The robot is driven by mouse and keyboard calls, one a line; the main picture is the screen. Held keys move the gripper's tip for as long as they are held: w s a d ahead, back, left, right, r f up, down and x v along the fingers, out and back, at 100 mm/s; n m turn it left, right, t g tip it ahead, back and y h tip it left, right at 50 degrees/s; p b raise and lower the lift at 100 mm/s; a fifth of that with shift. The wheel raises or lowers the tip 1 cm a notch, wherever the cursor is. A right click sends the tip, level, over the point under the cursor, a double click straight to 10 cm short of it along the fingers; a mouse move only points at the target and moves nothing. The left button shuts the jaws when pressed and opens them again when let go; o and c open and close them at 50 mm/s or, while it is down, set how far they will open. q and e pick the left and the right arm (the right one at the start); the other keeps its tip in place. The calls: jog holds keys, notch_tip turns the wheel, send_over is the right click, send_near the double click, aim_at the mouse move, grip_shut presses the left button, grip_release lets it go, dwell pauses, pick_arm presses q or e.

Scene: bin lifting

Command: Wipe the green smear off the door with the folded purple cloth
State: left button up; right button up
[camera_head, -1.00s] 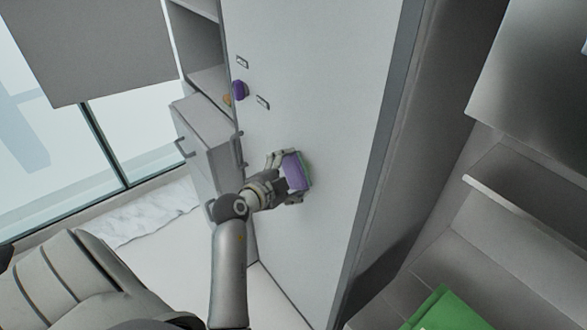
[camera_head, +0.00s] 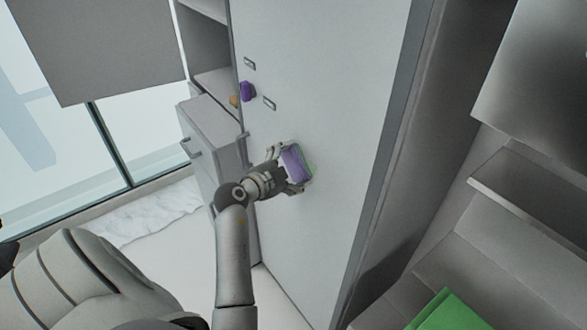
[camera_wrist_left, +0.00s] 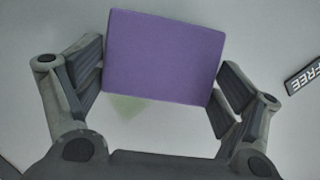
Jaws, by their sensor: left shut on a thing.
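The folded purple cloth (camera_head: 294,163) is a flat block held against or very close to the white door (camera_head: 335,75). My left gripper (camera_head: 287,168) is shut on it, with a finger on each side. In the left wrist view the cloth (camera_wrist_left: 165,55) sits between the gripper's fingers (camera_wrist_left: 160,66). A faint green smear (camera_wrist_left: 126,104) shows on the door just below the cloth there. My right gripper is out of view.
A purple knob (camera_head: 247,91) and small label plates (camera_head: 269,103) are on the door's upper left. A grey drawer cabinet (camera_head: 208,137) stands left of the door. At right are grey steps or shelves (camera_head: 530,205) and a green object (camera_head: 455,312).

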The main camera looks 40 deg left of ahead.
aim_at(282, 154)
pick_arm(q)
jog(key=shift+w+a+r, duration=0.1)
jog(key=shift+w+a, duration=0.2)
jog(key=shift+a, duration=0.4)
jog(key=shift+w+a+r, duration=0.1)
jog(key=shift+w+a, duration=0.15)
jog(key=shift+a, duration=0.45)
jog(key=shift+w+a, duration=0.15)
jog(key=shift+a, duration=0.4)
jog(key=shift+w+a, duration=0.15)
jog(key=shift+a, duration=0.35)
jog(key=shift+w+a+f, duration=0.1)
jog(key=shift+w+a, duration=0.05)
jog(key=shift+a, duration=0.45)
jog(key=s, duration=0.2)
jog(key=s+a, duration=0.1)
jog(key=s, duration=0.2)
jog(key=shift+s+a+f, duration=0.15)
jog(key=shift+s+a, duration=0.15)
jog(key=shift+a, duration=0.05)
